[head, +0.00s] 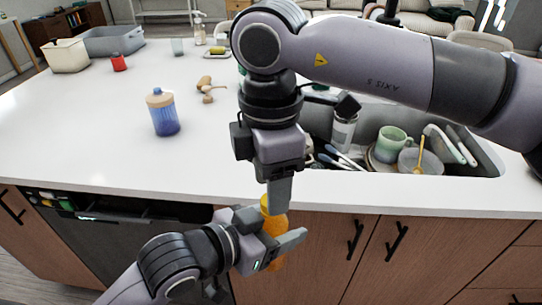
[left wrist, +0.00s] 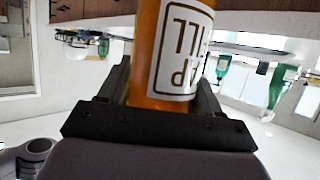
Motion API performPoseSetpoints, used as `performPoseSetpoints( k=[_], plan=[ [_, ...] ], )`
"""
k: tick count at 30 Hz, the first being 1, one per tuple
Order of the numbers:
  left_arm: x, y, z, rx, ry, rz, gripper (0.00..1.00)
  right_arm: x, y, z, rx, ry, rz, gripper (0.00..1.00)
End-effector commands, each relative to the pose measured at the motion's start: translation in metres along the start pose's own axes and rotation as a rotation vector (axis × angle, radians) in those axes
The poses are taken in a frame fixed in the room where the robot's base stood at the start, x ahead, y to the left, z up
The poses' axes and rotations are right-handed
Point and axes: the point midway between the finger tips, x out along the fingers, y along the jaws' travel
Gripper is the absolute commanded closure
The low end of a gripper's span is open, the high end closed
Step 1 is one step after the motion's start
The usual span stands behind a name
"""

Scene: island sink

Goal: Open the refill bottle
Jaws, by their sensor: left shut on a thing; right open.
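The refill bottle (head: 274,222) is amber-orange and stands roughly upright in front of the counter's front edge. My left gripper (head: 270,238) is shut around its body. In the left wrist view the bottle (left wrist: 172,45) sits between the two dark fingers, with a white label partly in view. My right gripper (head: 279,195) points down from above at the bottle's top end. It is open; its fingers line up in this view, so the gap hardly shows. The bottle's cap is hidden behind the right gripper, and I cannot tell whether they touch.
The white countertop (head: 90,130) has clear room at left. A blue bottle with a tan lid (head: 163,113) and small wooden pieces (head: 208,88) stand on it. The sink at right holds a green mug (head: 391,143), a bowl and utensils. Cabinet doors (head: 385,255) are below.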

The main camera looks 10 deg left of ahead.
Motion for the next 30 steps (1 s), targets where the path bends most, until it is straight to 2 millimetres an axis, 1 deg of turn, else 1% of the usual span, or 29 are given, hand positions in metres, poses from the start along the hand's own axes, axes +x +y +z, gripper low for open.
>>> performPoseSetpoints(
  k=[1,6,15,16,17,18,20,21,26,28,30],
  plan=[
    [0.0,0.0,-0.001,0.0,0.002,0.0,1.0,0.007,0.0,0.0,0.0,0.0,-0.002,0.47],
    [0.0,0.0,-0.001,0.0,0.002,0.0,1.0,0.02,0.0,0.0,0.001,0.001,0.0,0.47],
    [0.0,0.0,-0.001,0.0,0.002,0.0,1.0,0.023,0.0,0.0,0.0,0.0,0.001,0.47],
    [0.0,0.0,-0.001,0.0,0.002,0.0,1.0,0.023,0.0,0.0,0.0,0.0,0.001,0.54],
    [0.0,0.0,-0.001,0.0,0.002,0.0,1.0,0.023,0.0,0.0,0.0,0.0,0.001,0.64],
    [0.0,0.0,-0.001,0.0,0.002,0.0,1.0,0.023,0.0,0.0,0.0,0.0,0.001,0.77],
    [0.0,0.0,-0.001,0.0,0.002,0.0,1.0,0.022,0.0,0.0,0.0,0.0,0.001,0.96],
    [0.0,0.0,-0.001,0.0,0.002,0.0,1.0,0.022,0.0,0.0,0.0,0.0,0.001,1.0],
    [0.0,0.0,-0.001,0.0,0.002,0.0,1.0,0.022,0.0,0.0,-0.003,0.0,0.001,1.0],
    [0.0,0.0,-0.001,0.0,0.002,0.0,1.0,0.022,0.0,0.0,-0.028,0.0,0.001,1.0],
    [0.0,0.0,-0.001,0.0,0.002,0.0,1.0,0.022,0.0,0.0,-0.088,0.0,0.001,1.0]
  ],
)
